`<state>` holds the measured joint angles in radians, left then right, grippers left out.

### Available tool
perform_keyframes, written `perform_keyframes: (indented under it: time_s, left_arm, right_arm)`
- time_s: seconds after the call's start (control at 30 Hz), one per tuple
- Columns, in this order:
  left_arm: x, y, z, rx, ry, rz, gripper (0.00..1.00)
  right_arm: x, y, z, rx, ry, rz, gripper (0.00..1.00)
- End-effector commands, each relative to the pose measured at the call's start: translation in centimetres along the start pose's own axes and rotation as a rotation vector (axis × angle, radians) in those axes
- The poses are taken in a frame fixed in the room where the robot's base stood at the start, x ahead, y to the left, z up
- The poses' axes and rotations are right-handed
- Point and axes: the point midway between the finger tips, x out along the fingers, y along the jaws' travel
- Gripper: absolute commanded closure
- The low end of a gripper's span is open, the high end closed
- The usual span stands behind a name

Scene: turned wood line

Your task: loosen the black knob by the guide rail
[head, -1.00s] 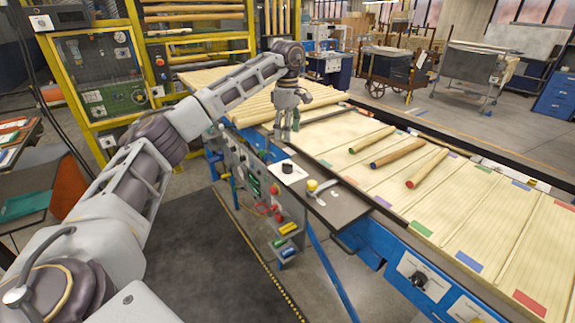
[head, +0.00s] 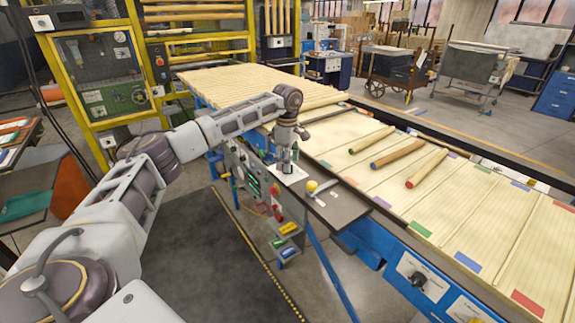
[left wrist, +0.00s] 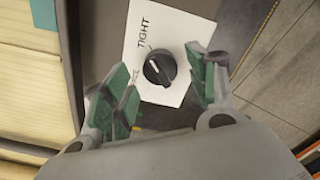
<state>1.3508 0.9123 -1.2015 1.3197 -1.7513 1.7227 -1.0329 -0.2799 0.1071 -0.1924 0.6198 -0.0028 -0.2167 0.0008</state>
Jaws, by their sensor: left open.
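The black knob (left wrist: 160,68) sits on a white plate (left wrist: 183,27) marked TIGHT in the left wrist view. A second word on the plate is partly hidden by a finger. The knob has a light pointer line on its face. My left gripper (left wrist: 157,64) is open, its green-padded fingers on either side of the knob in that view; I cannot tell whether they touch it. In the head view the left gripper (head: 287,160) is right over the white plate (head: 298,174) and mostly hides the knob. My right gripper is not in view.
A yellow-topped knob (head: 312,186) stands on the dark ledge close by. The slatted conveyor bed (head: 480,205) carries several wooden rods (head: 397,154). A dark bar (head: 325,115) lies across the bed behind the gripper. A control box with buttons (head: 250,180) hangs below the ledge.

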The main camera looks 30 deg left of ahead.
Motion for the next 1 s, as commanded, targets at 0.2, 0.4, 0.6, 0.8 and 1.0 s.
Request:
perform_keyframes:
  time_s: [0.2,0.4,0.6,0.8,1.0]
  left_arm:
    - [1.6,0.0,0.0,0.000,0.001,-0.001,0.42]
    - [2.0,0.0,0.0,0.001,0.000,-0.001,0.42]
    - [2.0,0.0,0.0,0.001,0.000,-0.001,0.45]
    - [1.9,0.0,0.0,0.001,0.000,-0.001,0.70]
    - [1.9,0.0,0.0,0.000,0.000,-0.001,0.88]
  right_arm:
    - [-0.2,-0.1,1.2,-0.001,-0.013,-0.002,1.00]
    - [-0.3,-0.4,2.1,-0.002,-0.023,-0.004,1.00]
    - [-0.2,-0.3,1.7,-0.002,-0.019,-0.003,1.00]
    - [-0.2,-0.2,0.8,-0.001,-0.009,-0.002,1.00]
    - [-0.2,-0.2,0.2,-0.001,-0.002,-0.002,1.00]
